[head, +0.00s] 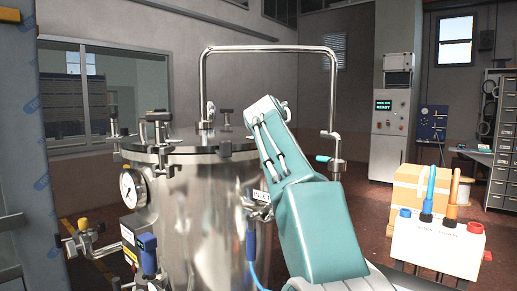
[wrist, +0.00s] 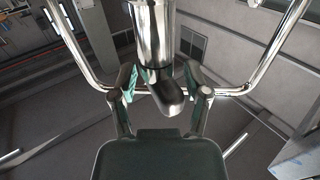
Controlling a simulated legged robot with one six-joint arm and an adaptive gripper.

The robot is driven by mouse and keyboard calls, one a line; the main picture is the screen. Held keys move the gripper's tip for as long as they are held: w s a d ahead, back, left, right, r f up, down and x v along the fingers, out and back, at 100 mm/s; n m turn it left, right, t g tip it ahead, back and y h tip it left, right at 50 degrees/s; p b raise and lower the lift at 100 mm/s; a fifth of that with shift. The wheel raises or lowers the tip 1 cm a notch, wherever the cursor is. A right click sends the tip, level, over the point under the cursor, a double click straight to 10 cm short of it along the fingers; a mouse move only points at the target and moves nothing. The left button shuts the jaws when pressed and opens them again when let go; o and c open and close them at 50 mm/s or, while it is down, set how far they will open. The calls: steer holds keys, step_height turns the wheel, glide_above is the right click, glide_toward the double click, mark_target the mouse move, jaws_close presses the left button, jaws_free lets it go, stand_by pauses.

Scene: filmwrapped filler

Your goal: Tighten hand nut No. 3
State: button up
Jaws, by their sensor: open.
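The steel tank (head: 205,215) stands left of centre in the head view, with a flat lid (head: 185,146). Several dark-topped hand nuts, such as one hand nut (head: 158,120) and another hand nut (head: 226,113), stand around its rim; I cannot read which is No. 3. My teal arm rises in front of the lid's right side and hides part of it. My gripper (wrist: 158,76) is open in the wrist view. A chrome post with a dark rounded end (wrist: 168,98) sits between its fingers, possibly a hand nut; contact is unclear.
A chrome pipe (head: 268,48) arches over the lid, and shows behind the fingers in the wrist view (wrist: 82,55). A gauge (head: 132,189) and valves (head: 80,238) stick out on the tank's left. A white stand (head: 438,243) and cardboard box (head: 418,186) are at right.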

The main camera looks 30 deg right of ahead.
steer(key=shift+n+t+y, duration=0.5)
steer(key=shift+n+y, duration=0.2)
steer(key=shift+y, duration=0.1)
